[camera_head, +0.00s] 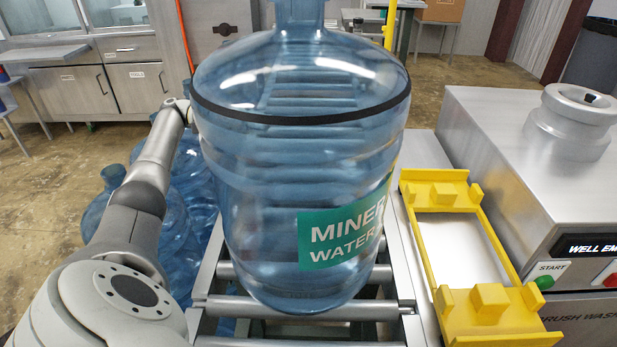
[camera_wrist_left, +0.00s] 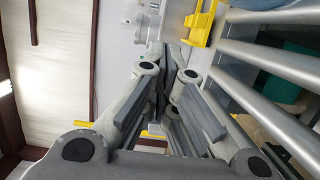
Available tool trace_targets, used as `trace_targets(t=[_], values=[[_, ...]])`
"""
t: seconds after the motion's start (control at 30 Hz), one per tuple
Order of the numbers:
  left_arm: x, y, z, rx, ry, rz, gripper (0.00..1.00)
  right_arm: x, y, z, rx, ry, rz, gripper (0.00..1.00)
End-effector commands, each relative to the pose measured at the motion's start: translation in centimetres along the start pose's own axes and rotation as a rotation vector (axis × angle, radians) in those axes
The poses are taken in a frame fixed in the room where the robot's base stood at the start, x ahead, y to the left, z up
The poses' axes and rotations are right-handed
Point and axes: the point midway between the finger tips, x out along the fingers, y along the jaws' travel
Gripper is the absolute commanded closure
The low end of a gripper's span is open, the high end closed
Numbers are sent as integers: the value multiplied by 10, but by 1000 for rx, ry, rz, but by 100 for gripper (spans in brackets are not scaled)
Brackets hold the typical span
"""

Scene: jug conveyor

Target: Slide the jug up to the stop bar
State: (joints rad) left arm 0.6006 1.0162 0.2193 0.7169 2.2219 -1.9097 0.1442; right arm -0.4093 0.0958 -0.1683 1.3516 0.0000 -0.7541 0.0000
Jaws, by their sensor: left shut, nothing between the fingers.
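A large clear-blue water jug (camera_head: 300,180) with a green "MINERAL WATER" label stands upright on the roller conveyor (camera_head: 300,308), filling the middle of the head view. My left arm reaches forward along the jug's left side, and its gripper is hidden in that view. In the left wrist view my left gripper (camera_wrist_left: 170,75) is shut, with nothing between its fingers. The conveyor's rollers (camera_wrist_left: 270,62) run past on the right there. I cannot tell whether the gripper touches the jug. I cannot make out the stop bar for certain; the jug hides the conveyor's far part. My right gripper is not in view.
More blue jugs (camera_head: 180,225) stand on the floor left of the conveyor, beside my left arm. A yellow frame (camera_head: 478,260) lies right of the conveyor, next to a grey machine (camera_head: 520,150) with START and red buttons. A yellow post (camera_head: 390,22) rises behind the jug.

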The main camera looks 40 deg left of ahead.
Motion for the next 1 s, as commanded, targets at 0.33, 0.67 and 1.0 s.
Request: trace_targets(t=[0.33,0.67,1.0], values=[[0,-58,0,1,0,0,100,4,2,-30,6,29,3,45],[20,-58,0,-1,-3,-3,100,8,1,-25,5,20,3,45],[80,-57,1,0,-4,-1,100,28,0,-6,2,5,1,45]])
